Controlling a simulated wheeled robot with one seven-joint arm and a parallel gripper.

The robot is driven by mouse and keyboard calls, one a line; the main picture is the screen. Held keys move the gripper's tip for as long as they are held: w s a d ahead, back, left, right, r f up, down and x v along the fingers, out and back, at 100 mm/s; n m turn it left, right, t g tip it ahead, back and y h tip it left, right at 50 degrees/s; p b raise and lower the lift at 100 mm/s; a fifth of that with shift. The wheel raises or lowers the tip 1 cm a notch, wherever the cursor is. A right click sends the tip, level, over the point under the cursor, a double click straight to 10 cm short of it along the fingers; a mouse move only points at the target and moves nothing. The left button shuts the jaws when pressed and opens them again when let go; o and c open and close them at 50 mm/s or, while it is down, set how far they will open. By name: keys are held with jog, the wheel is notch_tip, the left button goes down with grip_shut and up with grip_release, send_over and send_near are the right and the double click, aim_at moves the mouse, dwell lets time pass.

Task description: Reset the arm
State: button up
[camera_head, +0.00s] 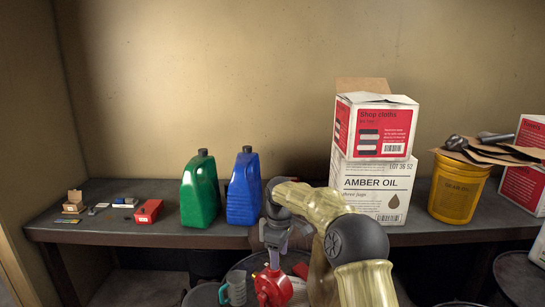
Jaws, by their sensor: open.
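My arm is gold-coloured with dark joints, bent in front of the shelf. My gripper (274,262) hangs down from the wrist and is open. It is in front of the shelf edge, just above or beside a red object with a white part (272,288). The overlap hides whether they touch. The fingertips are small and hard to make out.
On the shelf (140,240) stand a green jug (200,192), a blue jug (244,190), a red box (148,211), stacked white cartons (378,190) and a yellow bucket (457,190). A teal-handled container (237,287) is left of my gripper. A drum top (520,280) is at right.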

jog(key=s+d+f+m+t+b, duration=0.1)
jog(key=s+d+f+m+b, duration=0.3)
jog(key=s+f+b, duration=0.3)
jog(key=s+d+f+m+b, duration=0.4)
jog(key=s+f+b, duration=0.3)
jog(key=s, duration=0.7)
jog(key=s+d+f+m+t+b, duration=0.1)
jog(key=s+d+f+m+b, duration=0.4)
jog(key=s+f+b, duration=0.3)
notch_tip(320, 180, down, 3)
jog(key=s, duration=0.2)
jog(key=shift+s+r+m+t, duration=0.15)
jog(key=shift+s+m+t, duration=0.15)
jog(key=shift+s+m, duration=0.1)
